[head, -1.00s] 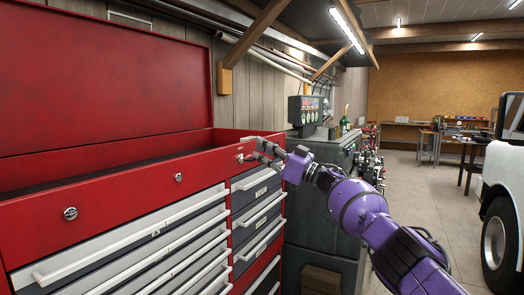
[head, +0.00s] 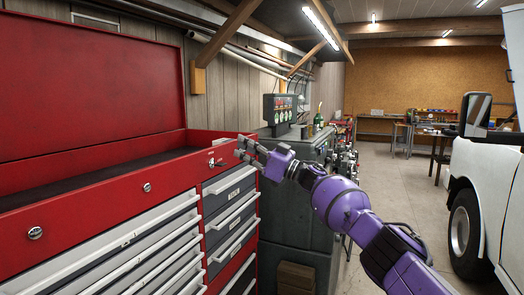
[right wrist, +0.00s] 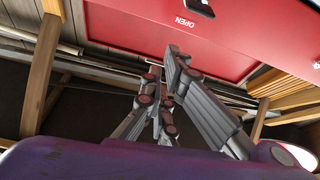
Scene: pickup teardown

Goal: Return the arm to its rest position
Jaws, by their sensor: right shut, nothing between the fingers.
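My right gripper (head: 245,150) is at the end of my purple arm, which comes in from the lower right in the head view. It is shut and empty, and appears in front of the right end of the red tool chest (head: 95,205); I cannot tell if it touches the chest. In the right wrist view my grey gripper fingers (right wrist: 163,68) point up the picture, with a red panel marked OPEN behind them. My left gripper is not in view.
The chest's lid (head: 90,80) stands open, and its drawers look shut. A dark grey cabinet (head: 300,215) stands right of the chest. A white vehicle (head: 485,190) is at the right. Bare floor (head: 395,190) lies between them.

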